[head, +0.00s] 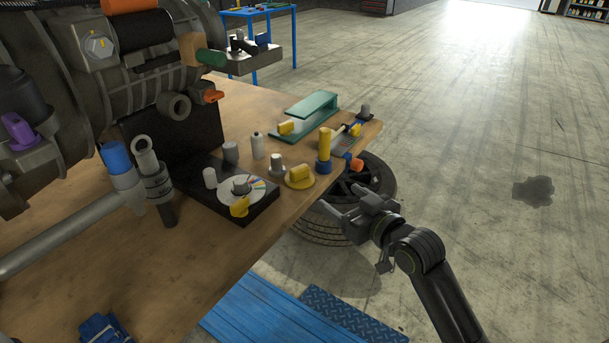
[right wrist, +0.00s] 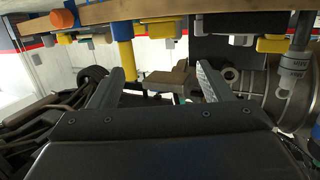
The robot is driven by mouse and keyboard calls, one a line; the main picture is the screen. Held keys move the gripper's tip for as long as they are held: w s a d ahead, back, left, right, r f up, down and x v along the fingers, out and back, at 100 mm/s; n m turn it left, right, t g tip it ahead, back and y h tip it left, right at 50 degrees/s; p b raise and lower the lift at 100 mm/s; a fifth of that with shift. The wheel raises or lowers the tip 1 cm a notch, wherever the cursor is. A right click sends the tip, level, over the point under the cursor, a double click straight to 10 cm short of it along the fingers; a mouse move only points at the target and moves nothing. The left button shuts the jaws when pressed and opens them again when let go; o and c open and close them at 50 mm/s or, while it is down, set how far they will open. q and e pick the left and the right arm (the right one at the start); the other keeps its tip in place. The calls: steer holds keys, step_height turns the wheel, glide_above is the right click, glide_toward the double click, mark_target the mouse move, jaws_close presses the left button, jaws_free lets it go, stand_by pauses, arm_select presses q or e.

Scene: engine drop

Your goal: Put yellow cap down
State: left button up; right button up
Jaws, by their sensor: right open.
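Several yellow pieces sit on the wooden table, and I cannot tell which one is the yellow cap. A yellow round base with a raised grip (head: 300,176) lies near the right edge. A yellow cylinder (head: 325,143) stands upright in a blue holder; it also shows in the right wrist view (right wrist: 125,58). Another yellow piece (head: 239,207) is at the front of a black board. My right gripper (head: 338,211) is beyond the table's right edge, open and empty, apart from these pieces. It also shows with spread fingers in the right wrist view (right wrist: 165,85). My left gripper is out of view.
A large engine (head: 70,60) fills the left. A green bracket (head: 305,115) stands at the table's back. A wheel (head: 378,178) lies on the floor by the right edge. Blue plates (head: 350,318) are at the front.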

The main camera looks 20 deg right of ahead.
mark_target(302, 173)
steer(key=x, duration=1.2)
steer(key=shift+p, duration=0.4)
steer(key=shift+w+a, duration=0.25)
steer(key=shift+w, duration=0.25)
steer(key=shift+p+x, duration=0.4)
steer(key=shift+x, duration=1.7)
steer(key=shift+s+a+f, duration=0.1)
steer(key=c, duration=1.1)
step_height(302, 173, up, 10)
steer(key=shift+f, duration=0.1)
steer(key=shift+c, duration=0.2)
